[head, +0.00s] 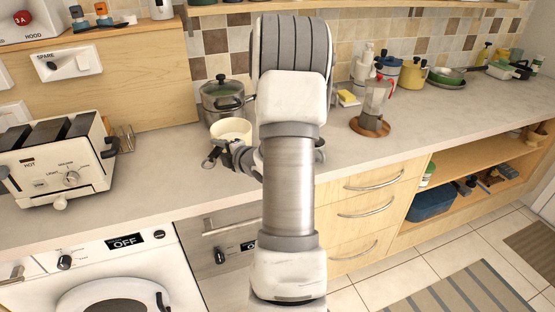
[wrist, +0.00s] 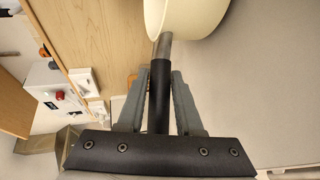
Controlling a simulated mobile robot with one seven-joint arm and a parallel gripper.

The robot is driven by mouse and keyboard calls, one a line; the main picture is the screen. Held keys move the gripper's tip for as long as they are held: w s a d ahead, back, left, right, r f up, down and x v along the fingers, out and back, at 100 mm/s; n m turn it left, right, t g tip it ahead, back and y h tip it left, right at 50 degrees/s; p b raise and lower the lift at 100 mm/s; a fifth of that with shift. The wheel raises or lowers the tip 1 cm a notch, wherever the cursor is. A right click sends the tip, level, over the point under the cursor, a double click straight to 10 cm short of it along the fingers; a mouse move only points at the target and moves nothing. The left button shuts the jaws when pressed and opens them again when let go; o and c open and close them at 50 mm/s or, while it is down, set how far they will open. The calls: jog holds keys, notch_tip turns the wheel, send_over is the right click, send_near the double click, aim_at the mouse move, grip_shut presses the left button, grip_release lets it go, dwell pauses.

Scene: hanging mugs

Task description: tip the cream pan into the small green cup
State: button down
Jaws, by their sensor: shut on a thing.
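The cream pan (head: 231,130) is near the counter's left-middle part in the head view, its rim facing up and roughly level. My gripper (head: 221,152) is shut on its dark handle. In the wrist view, the black handle (wrist: 160,95) lies between the two grey fingers of my gripper (wrist: 160,82), and the cream pan (wrist: 195,12) shows at the top edge, partly cut off. I cannot tell how far the pan is above the counter. I cannot pick out the small green cup; my arm hides part of the counter.
A steel pot (head: 222,103) stands just behind the pan. A toaster (head: 62,160) is at the left. A moka pot (head: 374,103) on a wooden coaster stands right of my arm. A dark rounded thing (head: 320,150) shows partly behind my arm. The counter (head: 440,115) is clear at the front right.

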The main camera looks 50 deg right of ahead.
jog(key=shift+r+p, duration=0.8)
jog(key=shift+r, duration=1.35)
jog(key=c, duration=1.3)
grip_release()
grip_shut()
